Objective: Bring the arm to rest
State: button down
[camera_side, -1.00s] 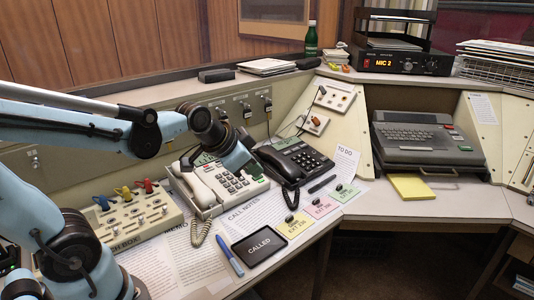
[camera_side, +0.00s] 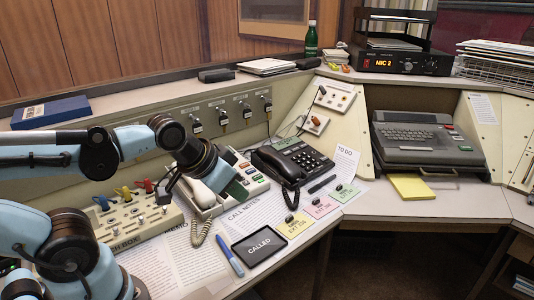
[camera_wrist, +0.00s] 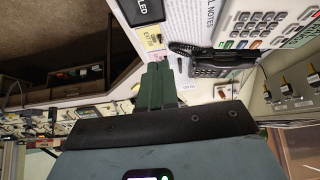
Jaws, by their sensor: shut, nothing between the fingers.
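My gripper (camera_side: 236,191) is shut and empty. In the side view it hangs over the right side of the white telephone (camera_side: 203,194), hiding part of its keypad; I cannot tell whether it touches. In the wrist view the gripper (camera_wrist: 157,72) shows as two green fingers pressed together. My blue and black arm reaches in from the left over the jack box (camera_side: 139,218) with its coloured plugs.
A black telephone (camera_side: 291,160) stands to the right. The dark CALLED tray (camera_side: 258,247) and a blue pen (camera_side: 230,262) lie in front. Paper sheets (camera_side: 171,262) cover the desk. A blue binder (camera_side: 50,112) lies on the ledge behind my arm.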

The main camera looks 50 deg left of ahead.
jog(key=c, duration=1.8)
grip_release()
jog(key=shift+o, duration=1.2)
jog(key=shift+w+a+r, duration=0.1)
jog(key=o, duration=0.9)
jog(key=w+a+r+n+g, duration=0.1)
jog(key=w+a+r+n, duration=0.1)
jog(key=w+a+r+n+y, duration=0.1)
jog(key=w+a+r+n, duration=0.1)
jog(key=a+r, duration=0.1)
jog(key=shift+w+r+g, duration=0.15)
jog(key=shift+w+g, duration=0.25)
jog(key=o, duration=0.7)
jog(key=w+a+r+n, duration=0.1)
jog(key=a, duration=0.1)
jog(key=w+a+r+n+g, duration=0.1)
jog(key=a+n, duration=0.1)
jog(key=w+a+r+n, duration=0.1)
jog(key=w+a, duration=0.1)
jog(key=shift+w+a+r+n+g+y, duration=0.1)
jog(key=shift+a+r+n+g+y, duration=0.05)
jog(key=shift+a+n+g+y, duration=0.25)
jog(key=shift+c, duration=0.2)
jog(key=w+a+n+g, duration=0.35)
jog(key=a+n, duration=0.55)
jog(key=a, duration=0.7)
notch_tip(320, 180, down, 10)
jog(key=a, duration=0.1)
jog(key=shift+s+a+r, duration=0.2)
jog(key=shift+a+r, duration=0.05)
